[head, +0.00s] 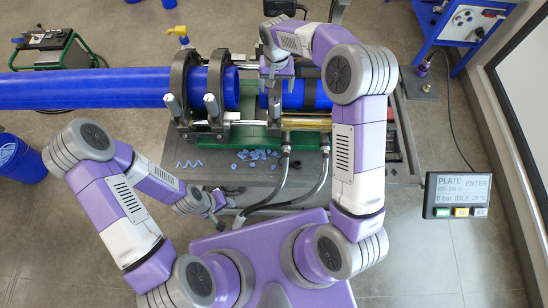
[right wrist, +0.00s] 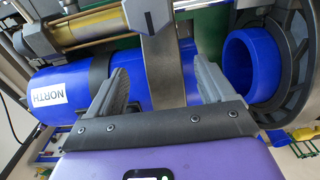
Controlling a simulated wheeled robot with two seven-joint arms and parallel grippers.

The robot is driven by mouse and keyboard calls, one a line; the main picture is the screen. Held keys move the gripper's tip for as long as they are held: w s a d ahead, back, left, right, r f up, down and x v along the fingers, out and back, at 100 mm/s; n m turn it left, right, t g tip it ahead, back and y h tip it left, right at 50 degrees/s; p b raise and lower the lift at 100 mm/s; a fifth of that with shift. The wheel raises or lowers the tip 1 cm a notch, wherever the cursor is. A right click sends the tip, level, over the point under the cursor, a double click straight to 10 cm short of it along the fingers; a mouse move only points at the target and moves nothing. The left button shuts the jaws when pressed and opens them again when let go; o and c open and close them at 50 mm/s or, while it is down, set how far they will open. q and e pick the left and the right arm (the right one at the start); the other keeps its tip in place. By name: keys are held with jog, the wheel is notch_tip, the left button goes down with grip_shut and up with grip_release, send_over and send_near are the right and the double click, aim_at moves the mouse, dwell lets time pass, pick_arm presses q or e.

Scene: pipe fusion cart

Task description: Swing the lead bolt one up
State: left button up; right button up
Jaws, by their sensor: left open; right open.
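Grey ring clamps hold the long blue pipe (head: 100,88) on the cart; one clamp (head: 216,85) sits near its open end. Pale bolts stand at the clamps' near side, one at the left clamp (head: 172,105) and one at the right (head: 211,104). Which is the lead bolt, I cannot tell. My right gripper (head: 275,72) is over the short blue pipe; in the right wrist view its open fingers (right wrist: 160,88) stand either side of a grey band (right wrist: 163,70), apparently empty. My left gripper (head: 216,208) is open and low by the cart's near edge, apart from the bolts.
Two black hoses (head: 285,165) curve from the brass cylinder (head: 305,123) toward the near edge. Blue shavings (head: 258,155) lie on the cart top. A control panel (head: 457,196) stands at right.

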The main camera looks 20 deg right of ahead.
jog(key=shift+o, duration=1.1)
jog(key=shift+w+r, duration=0.25)
jog(key=shift+r, duration=0.1)
jog(key=shift+o, duration=0.4)
jog(key=shift+w+d+r, duration=0.1)
jog(key=shift+w+r, duration=0.1)
jog(key=shift+r, duration=0.1)
jog(key=r, duration=0.2)
jog(key=s+r, duration=0.1)
jog(key=shift+a, duration=0.3)
jog(key=shift+r, duration=0.35)
jog(key=shift+w+d+r, duration=0.1)
jog(key=shift+w+r, duration=0.1)
jog(key=shift+r, duration=0.15)
pick_arm(q)
jog(key=shift+w+d+r, duration=0.1)
jog(key=shift+w+r, duration=0.05)
pick_arm(e)
jog(key=shift+s, duration=0.1)
